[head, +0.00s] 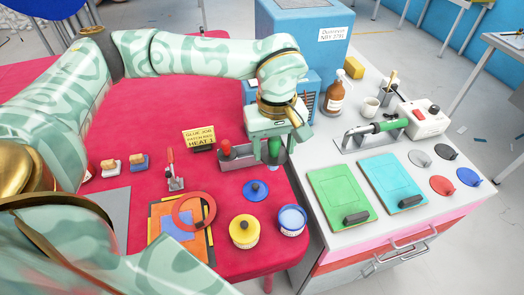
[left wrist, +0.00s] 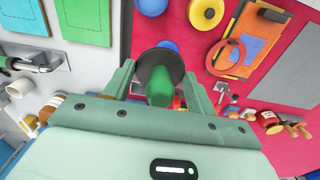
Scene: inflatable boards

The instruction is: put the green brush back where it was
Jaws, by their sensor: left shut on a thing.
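My left gripper (head: 273,150) is shut on the green brush (head: 274,147), at the right end of a grey metal rack (head: 240,164). In the left wrist view the brush's green handle (left wrist: 160,96) and dark round collar (left wrist: 160,66) show between the two fingers. A red-handled brush (head: 224,148) stands at the rack's left end. The gripper hides part of the rack, so I cannot tell whether the green brush is seated in it or just above it. My right gripper is not in view.
A blue lid (head: 255,190), a yellow tin (head: 244,231) and a blue tin (head: 291,220) stand in front of the rack on the red table. A yellow sign (head: 199,138) is to the left.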

